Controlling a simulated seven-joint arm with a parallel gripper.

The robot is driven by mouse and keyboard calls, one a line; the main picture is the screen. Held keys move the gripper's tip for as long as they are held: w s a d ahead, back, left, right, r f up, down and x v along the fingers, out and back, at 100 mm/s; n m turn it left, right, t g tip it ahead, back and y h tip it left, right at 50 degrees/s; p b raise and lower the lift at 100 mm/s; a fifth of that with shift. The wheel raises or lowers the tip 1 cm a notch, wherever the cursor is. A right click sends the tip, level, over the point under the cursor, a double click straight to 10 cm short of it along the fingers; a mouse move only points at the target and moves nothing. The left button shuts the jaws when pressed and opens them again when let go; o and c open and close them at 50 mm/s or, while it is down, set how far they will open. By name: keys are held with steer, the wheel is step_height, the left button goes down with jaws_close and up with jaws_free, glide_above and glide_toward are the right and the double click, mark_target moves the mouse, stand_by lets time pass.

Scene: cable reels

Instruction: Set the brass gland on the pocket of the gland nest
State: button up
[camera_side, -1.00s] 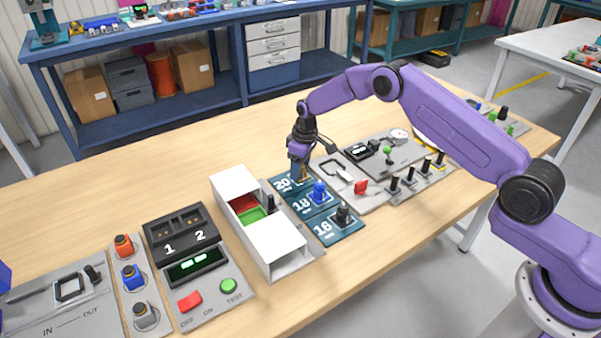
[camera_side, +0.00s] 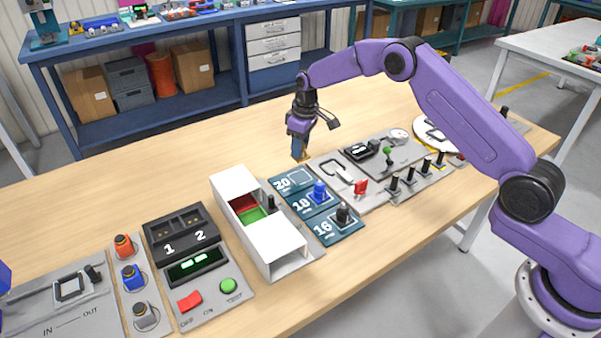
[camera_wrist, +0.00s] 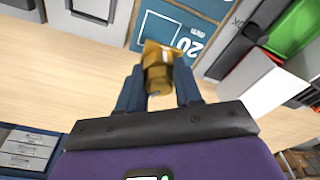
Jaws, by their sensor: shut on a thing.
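The brass gland (camera_wrist: 157,68) is pinched between my jaws in the wrist view. My gripper (camera_side: 301,157) holds it above the bench, just behind the blue panel marked 20, 18 and 16 (camera_side: 297,178); little of the gland shows there. The 20 tile has an empty outlined square, also in the wrist view (camera_wrist: 158,31), just beyond the gland. A blue gland (camera_side: 320,190) stands on the 18 tile and a black one (camera_side: 343,214) on the 16 tile. I cannot tell for sure which fixture is the gland nest.
A white box with red and green bays (camera_side: 280,241) stands left of the blue panel. A grey panel with a red part (camera_side: 361,187) and black levers (camera_side: 394,186) lies to the right. A round white disc (camera_side: 427,133) lies farther right. Bench behind is clear.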

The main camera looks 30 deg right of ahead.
steer(key=shift+s+d+f, duration=0.35)
steer(key=shift+d+f, duration=0.5)
steer(key=shift+d, duration=0.9)
steer(key=shift+s+d+f, duration=0.3)
steer(key=shift+d+f, duration=0.55)
steer(key=shift+d, duration=0.85)
steer(key=shift+s+d+f, duration=0.35)
steer(key=shift+d+f, duration=0.5)
steer(key=shift+d, duration=0.9)
steer(key=shift+f, duration=0.15)
steer(key=shift+f, duration=0.7)
steer(key=o, duration=1.1)
steer(key=shift+r, duration=3.95)
